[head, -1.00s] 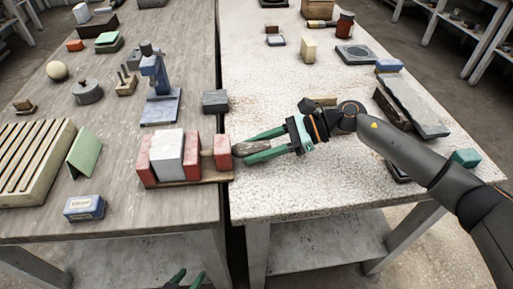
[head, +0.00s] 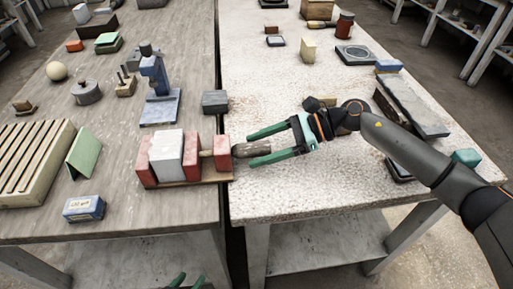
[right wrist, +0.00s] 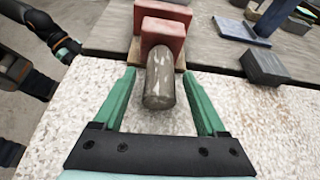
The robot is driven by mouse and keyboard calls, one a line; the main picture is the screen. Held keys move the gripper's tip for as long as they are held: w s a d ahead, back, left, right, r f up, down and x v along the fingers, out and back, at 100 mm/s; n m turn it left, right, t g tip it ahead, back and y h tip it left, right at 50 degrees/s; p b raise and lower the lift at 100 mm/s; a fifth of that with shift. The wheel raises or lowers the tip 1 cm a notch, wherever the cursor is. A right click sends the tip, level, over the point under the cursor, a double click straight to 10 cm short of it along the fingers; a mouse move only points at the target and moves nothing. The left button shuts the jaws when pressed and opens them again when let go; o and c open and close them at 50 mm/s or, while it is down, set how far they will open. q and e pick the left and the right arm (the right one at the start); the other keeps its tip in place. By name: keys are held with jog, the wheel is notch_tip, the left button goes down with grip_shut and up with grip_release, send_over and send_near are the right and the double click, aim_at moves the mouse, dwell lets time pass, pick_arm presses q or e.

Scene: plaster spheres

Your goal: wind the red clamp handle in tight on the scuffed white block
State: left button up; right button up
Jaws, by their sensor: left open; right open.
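The red clamp (head: 222,153) stands on a wooden base at the right edge of the left table. The scuffed white block (head: 167,158) sits upright between its left and middle red jaws, with no clear gap visible. A rod runs from the middle jaw through the right red post to the worn brown-grey handle (head: 252,149), which juts over the table gap. My right gripper (head: 250,148) is open around the handle's end. In the right wrist view the handle (right wrist: 160,82) lies between the spread fingers, apart from both. My left gripper (head: 188,281) shows only fingertips at the bottom edge, open.
A blue stand (head: 158,92) and a dark grey block (head: 215,101) are behind the clamp. A green wedge (head: 84,152), slatted rack (head: 30,160) and blue box (head: 84,208) lie to its left and front.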

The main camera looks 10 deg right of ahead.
jog(key=b+v, duration=0.1)
jog(key=v, duration=1)
jog(key=shift+d+r, duration=0.15)
jog(key=shift+d, duration=0.15)
